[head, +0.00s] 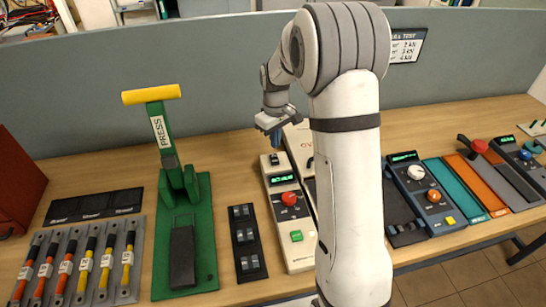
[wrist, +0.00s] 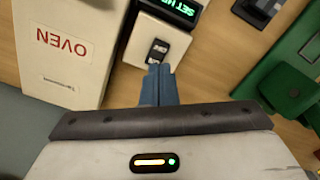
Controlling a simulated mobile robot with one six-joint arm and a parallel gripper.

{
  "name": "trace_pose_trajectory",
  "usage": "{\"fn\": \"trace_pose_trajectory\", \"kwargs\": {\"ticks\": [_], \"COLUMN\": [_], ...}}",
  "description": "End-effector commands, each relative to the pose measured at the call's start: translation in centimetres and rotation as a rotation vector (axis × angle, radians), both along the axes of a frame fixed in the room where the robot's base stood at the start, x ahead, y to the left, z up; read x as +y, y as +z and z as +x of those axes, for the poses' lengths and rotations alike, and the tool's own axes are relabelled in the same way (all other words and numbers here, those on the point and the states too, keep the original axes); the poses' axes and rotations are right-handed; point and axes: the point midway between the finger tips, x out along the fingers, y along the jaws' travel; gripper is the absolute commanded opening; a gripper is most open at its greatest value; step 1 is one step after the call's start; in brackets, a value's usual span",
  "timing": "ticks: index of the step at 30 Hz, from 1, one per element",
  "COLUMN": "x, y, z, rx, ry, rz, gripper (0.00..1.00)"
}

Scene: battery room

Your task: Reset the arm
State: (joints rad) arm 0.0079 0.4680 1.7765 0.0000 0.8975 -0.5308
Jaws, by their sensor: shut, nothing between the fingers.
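My white arm rises across the middle of the head view and bends over at the top. My gripper (head: 275,137) hangs fingers-down above the far end of a cream control unit (head: 296,245) with a green display, a red knob and a green button. In the wrist view my gripper (wrist: 159,72) shows its blue fingers shut together and empty. Their tips appear close to a small black rocker switch (wrist: 158,51) on the cream unit; whether they touch it I cannot tell.
A white box marked OVEN (wrist: 62,50) stands beside the cream unit. A green press (head: 183,235) with a yellow handle (head: 151,94) stands left. A black switch strip (head: 247,243) lies between. A blue control unit (head: 429,197) is right. A grey partition (head: 220,75) runs behind.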

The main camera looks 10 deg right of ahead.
Motion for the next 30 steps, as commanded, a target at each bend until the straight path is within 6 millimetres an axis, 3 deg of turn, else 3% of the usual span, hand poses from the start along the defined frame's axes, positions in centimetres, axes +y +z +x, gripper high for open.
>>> {"fn": "trace_pose_trajectory", "kwargs": {"ticks": [3,17,20,23,30], "x": [0.0,0.0,0.0,0.1,0.2], "y": [0.7,0.7,1.7,3.9,10.1], "z": [0.0,-0.1,-0.7,-2.4,-9.9], "rx": [-0.001,-0.001,-0.012,-0.035,-0.116], "ry": [0.0,-0.001,-0.014,-0.048,-0.184], "rz": [0.0,0.0,0.0,0.001,0.009], "gripper": [0.0,0.0,0.0,0.0,0.0]}}
